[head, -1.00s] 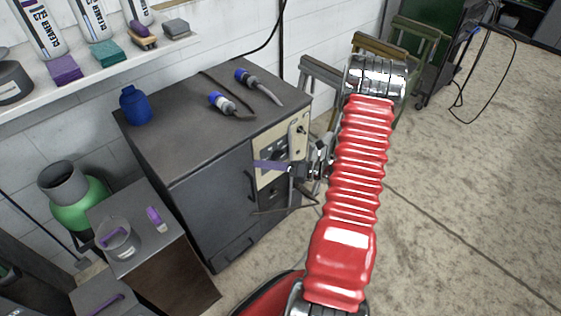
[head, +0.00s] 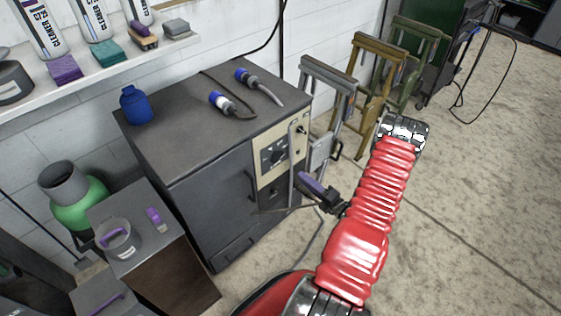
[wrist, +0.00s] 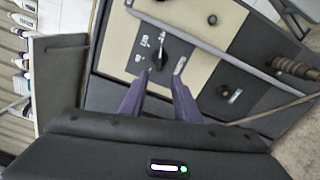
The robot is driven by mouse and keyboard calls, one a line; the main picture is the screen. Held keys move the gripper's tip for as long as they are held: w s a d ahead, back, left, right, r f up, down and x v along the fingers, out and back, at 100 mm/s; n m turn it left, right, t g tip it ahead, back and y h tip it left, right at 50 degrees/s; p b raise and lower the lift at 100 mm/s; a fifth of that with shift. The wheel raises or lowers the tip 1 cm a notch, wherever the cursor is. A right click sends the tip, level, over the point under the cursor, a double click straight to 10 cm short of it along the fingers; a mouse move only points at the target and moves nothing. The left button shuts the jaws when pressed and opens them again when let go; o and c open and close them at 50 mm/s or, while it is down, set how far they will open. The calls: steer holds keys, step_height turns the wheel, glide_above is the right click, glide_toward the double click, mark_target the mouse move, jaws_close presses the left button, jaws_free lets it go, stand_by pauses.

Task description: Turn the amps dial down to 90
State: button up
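The amps dial looks to be the black knob (wrist: 160,58) on the cream control panel (wrist: 201,73) of the dark machine. Its scale marks are too small to read. In the head view the panel (head: 297,148) is on the machine's front, with a small dark dial (head: 272,153) on it. My gripper (wrist: 160,76) has its two purple fingers apart, with nothing between them. In the wrist view the fingertips point at the panel just below the knob.
A grey handle bar (wrist: 205,45) runs across in front of the panel near the knob. Blue-ended connectors (head: 222,103) and a blue bottle (head: 135,105) are on the machine top. Trestles (head: 370,85) stand behind.

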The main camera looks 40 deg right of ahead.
mark_target(279, 159)
steer(key=w, duration=1.3)
steer(key=shift+w+a, duration=0.2)
steer(key=shift+w, duration=0.2)
jaws_close()
steer(key=shift+a, duration=0.1)
